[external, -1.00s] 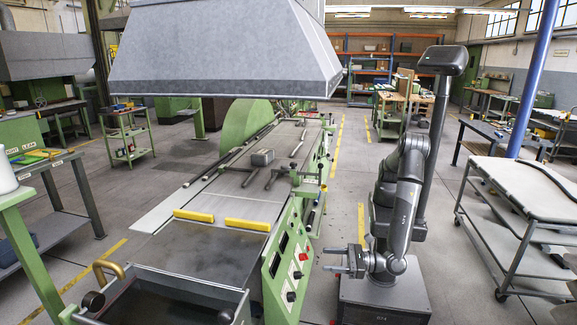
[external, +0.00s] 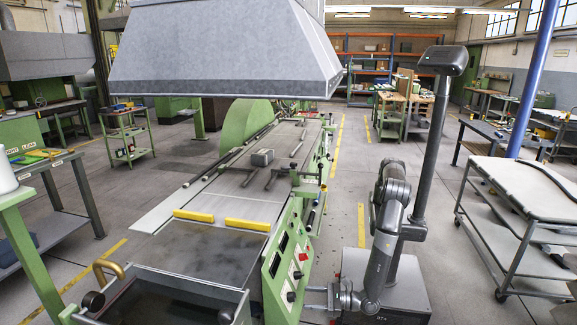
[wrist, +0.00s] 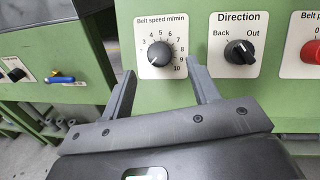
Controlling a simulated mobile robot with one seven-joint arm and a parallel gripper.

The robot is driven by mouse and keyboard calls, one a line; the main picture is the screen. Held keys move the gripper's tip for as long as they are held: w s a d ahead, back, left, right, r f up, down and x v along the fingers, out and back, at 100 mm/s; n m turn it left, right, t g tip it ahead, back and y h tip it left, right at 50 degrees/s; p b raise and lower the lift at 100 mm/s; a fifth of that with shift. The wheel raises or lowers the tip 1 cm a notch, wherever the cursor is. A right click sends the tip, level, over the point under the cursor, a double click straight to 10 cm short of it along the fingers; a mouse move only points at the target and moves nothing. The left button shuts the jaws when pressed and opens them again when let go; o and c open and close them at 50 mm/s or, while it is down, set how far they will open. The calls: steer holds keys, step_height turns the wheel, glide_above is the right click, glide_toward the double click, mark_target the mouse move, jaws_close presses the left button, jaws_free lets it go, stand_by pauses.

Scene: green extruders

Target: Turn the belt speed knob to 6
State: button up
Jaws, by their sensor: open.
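The belt speed knob (wrist: 159,54) is black and round, on a white plate with a numbered scale, in the wrist view. A light mark shows at its lower left, but I cannot read its exact setting. The 6 stands above the knob, slightly right of its top. My gripper (wrist: 161,70) is open, with one finger below left of the knob and the other below right. Nothing is between the fingers, and they look short of the knob. In the external view my gripper (external: 318,298) is low beside the green control panel (external: 283,262).
The direction knob (wrist: 239,52) is right of the belt speed plate, close to the right finger. A red button (wrist: 311,51) is farther right. A blue-handled part (wrist: 61,79) is at left.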

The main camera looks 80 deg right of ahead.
mark_target(295, 296)
steer(key=w, duration=0.5)
steer(key=shift+a, duration=0.3)
steer(key=c, duration=1)
steer(key=shift+o, duration=0.2)
